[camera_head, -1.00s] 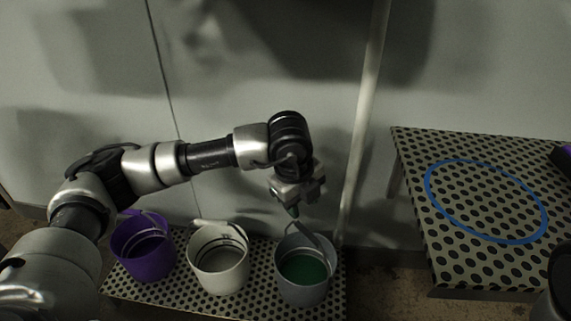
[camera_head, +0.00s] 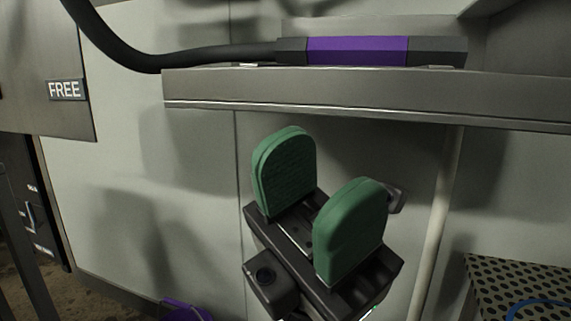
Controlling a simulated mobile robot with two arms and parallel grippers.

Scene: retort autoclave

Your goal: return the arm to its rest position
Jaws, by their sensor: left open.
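My left gripper (camera_head: 318,203) is close to the camera in the middle of the head view. Its two green padded fingers point up and stand wide apart, with nothing between them. It is in front of the pale wall, below the metal shelf. The rest of the left arm is out of the picture below. My right gripper is not in view.
A metal shelf (camera_head: 380,98) crosses the top, bearing a purple and black cylinder (camera_head: 357,51) with a black hose (camera_head: 150,61). A perforated table (camera_head: 490,275) with part of a blue ring (camera_head: 545,307) is at lower right. A purple bucket (camera_head: 184,311) shows at the bottom edge.

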